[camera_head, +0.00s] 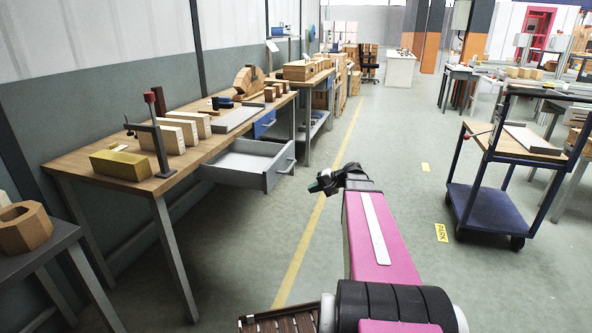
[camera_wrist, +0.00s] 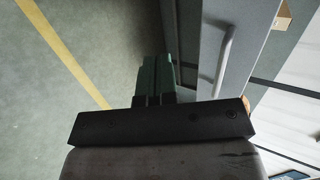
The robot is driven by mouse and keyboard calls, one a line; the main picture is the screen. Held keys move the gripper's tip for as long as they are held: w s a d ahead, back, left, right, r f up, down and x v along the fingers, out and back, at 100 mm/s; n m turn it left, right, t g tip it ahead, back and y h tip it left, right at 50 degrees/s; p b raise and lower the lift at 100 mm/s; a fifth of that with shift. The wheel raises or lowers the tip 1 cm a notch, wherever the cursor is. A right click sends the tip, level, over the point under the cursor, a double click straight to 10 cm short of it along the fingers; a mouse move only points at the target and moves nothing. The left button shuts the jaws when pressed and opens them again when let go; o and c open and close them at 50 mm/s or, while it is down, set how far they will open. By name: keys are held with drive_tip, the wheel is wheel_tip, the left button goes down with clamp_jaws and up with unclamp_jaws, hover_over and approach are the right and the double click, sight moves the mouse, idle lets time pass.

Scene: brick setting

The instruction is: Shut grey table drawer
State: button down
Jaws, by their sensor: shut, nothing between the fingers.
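The grey table drawer (camera_head: 240,178) hangs open under the wooden workbench (camera_head: 100,158) on the left in the head view. It looks empty, and its front with a handle faces right. My gripper (camera_head: 316,186) is shut and empty, a short way to the right of the drawer front in the head view. In the wrist view, my gripper (camera_wrist: 155,62) shows its two green-black fingers together. The grey drawer front (camera_wrist: 238,30) with its pale bar handle (camera_wrist: 224,62) lies just right of the fingers there. I cannot tell whether they touch.
Blocks, a clamp stand (camera_head: 160,130) and a grey plate (camera_head: 238,118) lie on the workbench. A blue drawer (camera_head: 264,122) sits further along it. A blue cart (camera_head: 492,208) stands at the right.

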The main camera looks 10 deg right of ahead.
drive_tip(key=w+d+r+t+y, duration=0.2)
drive_tip(key=w+d+r+t, duration=0.15)
drive_tip(key=d+r, duration=0.35)
drive_tip(key=x, duration=1.4)
drive_tip(key=shift+s+a+m+g+y, duration=0.2)
drive_tip(key=shift+s+m+g+y, duration=0.15)
drive_tip(key=shift+m+g, duration=0.1)
drive_tip(key=shift+a, duration=0.1)
drive_tip(key=r+x, duration=0.1)
drive_tip(key=x, duration=0.8)
drive_tip(key=r+x, duration=0.2)
drive_tip(key=x, duration=0.8)
drive_tip(key=w+r+x, duration=0.1)
drive_tip(key=r+x, duration=0.1)
drive_tip(key=x, duration=0.8)
drive_tip(key=shift+w+a+r, duration=0.2)
drive_tip(key=shift+a+r, duration=0.05)
drive_tip(key=shift+a, duration=0.15)
drive_tip(key=shift+w+a, duration=0.2)
drive_tip(key=shift+a, duration=0.15)
drive_tip(key=shift+w+a+r, duration=0.1)
